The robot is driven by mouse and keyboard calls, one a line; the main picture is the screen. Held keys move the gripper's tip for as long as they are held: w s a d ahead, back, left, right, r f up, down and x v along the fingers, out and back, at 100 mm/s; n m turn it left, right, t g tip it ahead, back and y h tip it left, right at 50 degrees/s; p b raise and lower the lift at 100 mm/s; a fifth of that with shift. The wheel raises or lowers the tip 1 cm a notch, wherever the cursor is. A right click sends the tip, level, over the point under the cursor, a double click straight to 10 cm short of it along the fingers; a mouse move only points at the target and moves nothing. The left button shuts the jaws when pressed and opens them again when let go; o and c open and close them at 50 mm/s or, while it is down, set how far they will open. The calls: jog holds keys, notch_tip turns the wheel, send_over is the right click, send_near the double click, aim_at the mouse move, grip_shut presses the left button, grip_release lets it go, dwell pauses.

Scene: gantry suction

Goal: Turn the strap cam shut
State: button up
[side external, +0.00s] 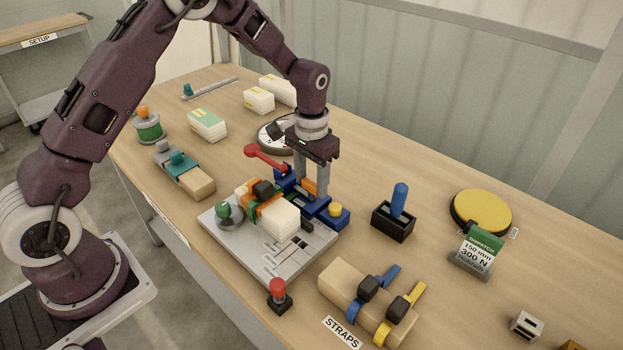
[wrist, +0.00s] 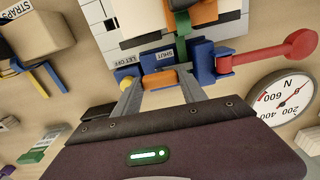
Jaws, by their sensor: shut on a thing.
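The strap cam is a blue block (wrist: 202,58) on the grey fixture plate (side external: 230,246), with an orange tab (wrist: 159,79) at its near side. The wrist view shows the labels LET OFF, on the left, and SHUT, nearer the middle. The cam's underside is hidden.
A red-knobbed lever (side external: 262,152) sticks out beside the cam, close to my gripper. A round dial gauge (wrist: 280,98) lies behind it. A blue-handled holder (side external: 393,220), a strap block (side external: 345,292) and a red-topped post (side external: 278,295) stand around the plate.

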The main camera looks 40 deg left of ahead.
aim_at(311, 183)
jog(key=shift+n, duration=0.3)
jog(key=o, duration=1.4)
jog(key=shift+c, duration=0.2)
jog(key=shift+r, duration=0.1)
notch_tip(311, 183, up, 6)
jog(key=shift+r, duration=0.45)
